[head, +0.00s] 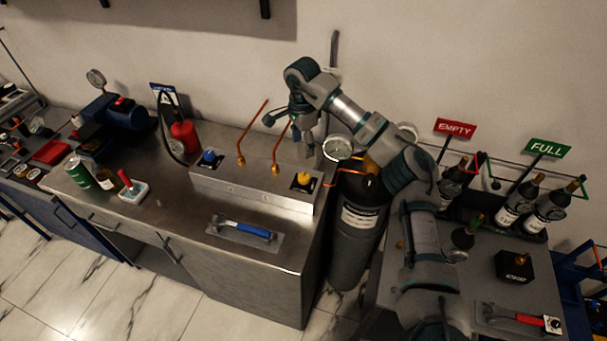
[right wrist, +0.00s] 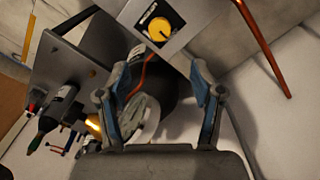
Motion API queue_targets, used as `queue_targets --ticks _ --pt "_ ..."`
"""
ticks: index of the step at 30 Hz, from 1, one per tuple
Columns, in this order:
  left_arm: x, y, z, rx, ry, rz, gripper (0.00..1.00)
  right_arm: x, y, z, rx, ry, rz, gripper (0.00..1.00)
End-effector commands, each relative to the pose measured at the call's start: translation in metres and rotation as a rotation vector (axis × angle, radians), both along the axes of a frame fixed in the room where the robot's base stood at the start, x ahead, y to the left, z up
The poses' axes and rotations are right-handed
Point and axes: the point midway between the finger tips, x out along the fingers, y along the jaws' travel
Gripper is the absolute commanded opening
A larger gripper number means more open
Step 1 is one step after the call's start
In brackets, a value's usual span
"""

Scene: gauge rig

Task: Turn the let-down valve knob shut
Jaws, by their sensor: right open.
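A steel valve block (head: 245,184) on the bench carries a blue knob (head: 208,157) at its left end and a yellow knob (head: 304,180) at its right end. Their labels are too small to read, so I cannot tell which one is named let-down. The yellow knob also shows at the top of the right wrist view (right wrist: 159,29), on a dark label plate. My right gripper (head: 311,147) hangs above and behind the block's right end. In the right wrist view its fingers (right wrist: 157,88) are open, empty and apart from the yellow knob. My left gripper is not in view.
Copper tubes (head: 284,145) rise from the block close to my right gripper. A gauge (head: 337,147) and a dark cylinder (head: 355,237) stand to the right. A blue-handled tool (head: 245,230) lies in front. The bench front is mostly clear.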

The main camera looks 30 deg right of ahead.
Motion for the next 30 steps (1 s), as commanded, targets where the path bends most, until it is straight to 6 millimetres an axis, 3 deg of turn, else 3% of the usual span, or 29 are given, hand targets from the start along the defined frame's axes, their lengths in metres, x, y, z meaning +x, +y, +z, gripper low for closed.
queue_targets --ticks 1,6,15,21,30 --pt "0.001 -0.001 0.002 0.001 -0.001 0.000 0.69 -0.001 -0.002 -0.016 0.000 0.004 -0.001 0.66" --pt "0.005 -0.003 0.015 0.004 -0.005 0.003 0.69 -0.001 -0.006 -0.059 0.004 0.005 -0.002 0.66" --pt "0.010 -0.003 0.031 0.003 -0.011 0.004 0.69 -0.001 -0.005 -0.117 0.006 0.002 -0.002 0.66" --pt "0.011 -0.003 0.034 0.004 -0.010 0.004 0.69 -0.001 -0.002 -0.132 0.004 0.000 0.000 0.66" --pt "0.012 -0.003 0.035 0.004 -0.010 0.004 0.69 -0.001 -0.003 -0.135 0.006 -0.001 -0.001 0.66"
